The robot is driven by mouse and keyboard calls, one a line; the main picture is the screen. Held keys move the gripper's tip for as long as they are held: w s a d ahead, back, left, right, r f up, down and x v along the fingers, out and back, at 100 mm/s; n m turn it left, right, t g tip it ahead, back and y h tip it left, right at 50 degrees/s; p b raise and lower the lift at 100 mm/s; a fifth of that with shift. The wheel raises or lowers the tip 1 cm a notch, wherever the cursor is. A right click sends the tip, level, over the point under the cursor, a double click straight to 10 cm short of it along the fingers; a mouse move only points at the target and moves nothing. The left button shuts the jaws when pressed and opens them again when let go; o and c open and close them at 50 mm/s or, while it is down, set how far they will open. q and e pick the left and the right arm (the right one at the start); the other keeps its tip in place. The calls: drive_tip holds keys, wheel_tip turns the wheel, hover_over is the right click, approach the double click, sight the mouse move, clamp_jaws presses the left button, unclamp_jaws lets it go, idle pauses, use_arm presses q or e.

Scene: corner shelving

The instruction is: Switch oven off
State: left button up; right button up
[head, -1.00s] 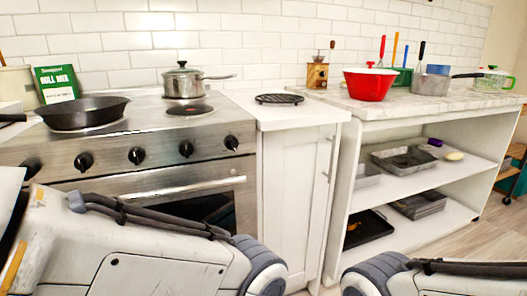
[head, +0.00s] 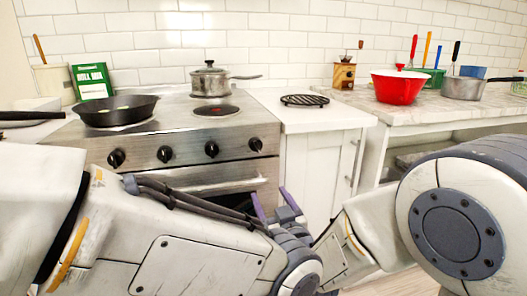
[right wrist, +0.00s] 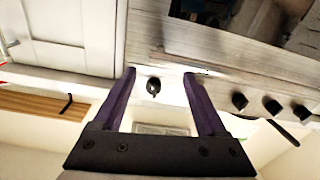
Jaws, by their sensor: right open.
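The steel oven (head: 230,172) stands at the left with a row of black knobs on its front panel. The rightmost knob (head: 256,144) is beside the white cabinet. My right gripper (head: 274,204) is open, its purple fingers below that knob in the head view. In the right wrist view, the open right gripper (right wrist: 160,74) has the knob (right wrist: 153,86) showing between its fingers; contact cannot be told. The other knobs (right wrist: 272,107) lie off to the right there. My left gripper is out of view.
A black skillet (head: 116,110) and a steel pot (head: 210,82) stand on the stove. The white cabinet (head: 312,175) adjoins the oven, with a black trivet (head: 304,100) on its top.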

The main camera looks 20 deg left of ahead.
sight(258, 150)
drive_tip(key=w+a+r+t, duration=0.1)
drive_tip(key=w+a+r, duration=0.1)
drive_tip(key=w+a+r+t+y, duration=0.1)
drive_tip(key=w+a+r, duration=0.1)
drive_tip(key=w+r, duration=0.1)
drive_tip(key=w+a+r+t+y, duration=0.1)
drive_tip(key=w+a+r, duration=0.1)
drive_tip(key=w, duration=0.1)
drive_tip(key=shift+r+t, duration=0.3)
drive_tip(key=shift+r, duration=0.1)
clamp_jaws()
